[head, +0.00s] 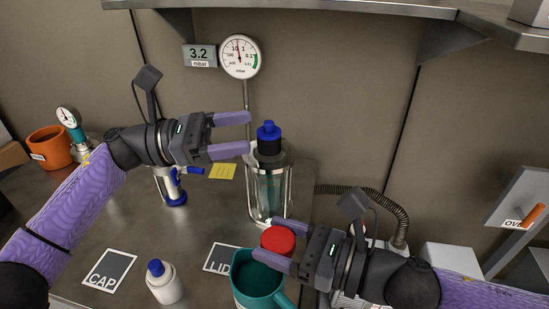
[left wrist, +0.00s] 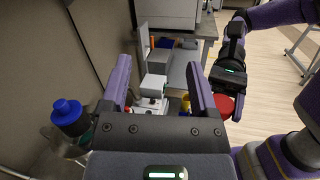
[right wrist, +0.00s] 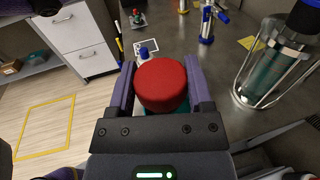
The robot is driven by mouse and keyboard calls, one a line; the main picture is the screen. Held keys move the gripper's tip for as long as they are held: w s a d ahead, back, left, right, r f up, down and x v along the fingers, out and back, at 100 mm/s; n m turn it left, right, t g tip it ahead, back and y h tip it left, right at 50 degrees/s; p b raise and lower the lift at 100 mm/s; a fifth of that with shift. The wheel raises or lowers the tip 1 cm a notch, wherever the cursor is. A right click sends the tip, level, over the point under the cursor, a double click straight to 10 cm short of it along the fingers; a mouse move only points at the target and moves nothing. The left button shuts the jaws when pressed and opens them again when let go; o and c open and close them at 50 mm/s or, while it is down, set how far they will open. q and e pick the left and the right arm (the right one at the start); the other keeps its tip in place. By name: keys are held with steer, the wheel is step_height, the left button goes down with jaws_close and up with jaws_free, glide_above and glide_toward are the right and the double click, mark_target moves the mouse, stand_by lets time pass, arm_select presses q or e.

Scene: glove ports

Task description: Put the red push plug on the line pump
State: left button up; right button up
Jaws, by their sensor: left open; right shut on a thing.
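The red push plug (head: 278,240) is a round red piece. My right gripper (head: 263,238) is shut on it and holds it above the teal mug (head: 258,281). The right wrist view shows the plug (right wrist: 161,85) between both fingers. My left gripper (head: 249,133) is open and empty, its fingertips just left of the blue-capped vessel (head: 269,145). What looks like the line pump is a pale machine (left wrist: 150,104) in the left wrist view. In the head view it is mostly hidden behind my right gripper and forearm, by the corrugated hose (head: 402,222).
The vessel stands in a wire and glass holder (head: 270,190). A white bottle with a blue cap (head: 164,282) stands near the CAP card (head: 108,271). The LID card (head: 222,258) lies beside the mug. A gauge (head: 239,57) hangs on the back wall. A shelf (head: 300,8) overhangs.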

arm_select(q)
steer(key=s+d+r+m+g+y, duration=0.2)
steer(key=s+d+m+g+y, duration=0.3)
steer(key=m, duration=0.3)
steer(key=m+t+y, duration=0.5)
steer(key=m+y, duration=0.8)
steer(key=y, duration=0.1)
glide_toward(280, 238)
steer(key=f, duration=0.9)
steer(key=shift+d+f, duration=0.2)
steer(key=shift+f, duration=0.05)
steer(key=c, duration=0.9)
arm_select(e)
steer(key=o, duration=1.3)
steer(key=shift+c, duration=0.2)
